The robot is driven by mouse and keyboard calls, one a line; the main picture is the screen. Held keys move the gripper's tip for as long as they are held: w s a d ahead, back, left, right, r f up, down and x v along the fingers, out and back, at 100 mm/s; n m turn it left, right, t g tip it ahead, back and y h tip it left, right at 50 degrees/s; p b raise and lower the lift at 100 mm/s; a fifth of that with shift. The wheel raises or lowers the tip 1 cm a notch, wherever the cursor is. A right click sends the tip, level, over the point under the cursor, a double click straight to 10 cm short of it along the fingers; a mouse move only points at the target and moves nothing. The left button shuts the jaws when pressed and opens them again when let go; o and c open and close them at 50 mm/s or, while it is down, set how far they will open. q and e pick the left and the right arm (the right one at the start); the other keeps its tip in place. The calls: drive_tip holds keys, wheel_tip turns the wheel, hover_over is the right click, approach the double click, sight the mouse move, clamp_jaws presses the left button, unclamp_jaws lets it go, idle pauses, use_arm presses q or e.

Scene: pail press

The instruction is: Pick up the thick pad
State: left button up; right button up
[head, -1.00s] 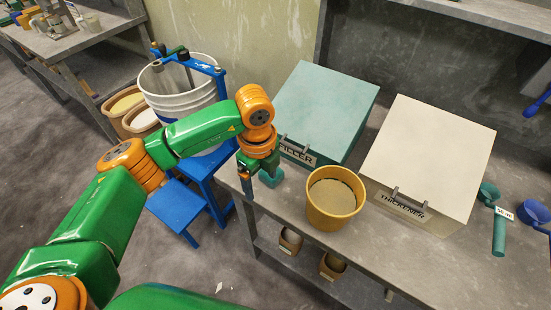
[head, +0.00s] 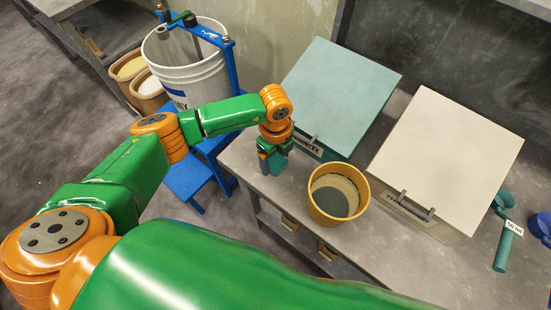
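I cannot make out anything that is clearly the thick pad. My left gripper (head: 269,158) points down over the left end of the grey bench (head: 390,265), just left of the yellow bucket (head: 313,202). A small teal piece (head: 279,163) shows right at its fingers. I cannot tell whether the fingers hold it or it stands behind them. The yellow bucket is open-topped, with a dark grey patch and beige inside. My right gripper is not in view.
A teal filler bin (head: 342,95) and a cream thickener bin (head: 450,160) stand behind the bucket. A teal scoop (head: 504,245) and a blue scoop (head: 541,226) are at the right. A white pail (head: 187,75) stands in a blue frame (head: 187,175) at the left.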

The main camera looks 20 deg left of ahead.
use_arm(q)
drive_tip(key=shift+s+r, duration=0.15)
drive_tip(key=c, duration=1)
drive_tip(key=shift+o, duration=0.2)
drive_tip(key=shift+r, duration=0.5)
drive_tip(key=s+d+r+b, duration=0.2)
drive_tip(key=s+r, duration=1)
drive_tip(key=s, duration=0.1)
drive_tip(key=shift+s+b, duration=0.35)
drive_tip(key=shift+b, duration=0.05)
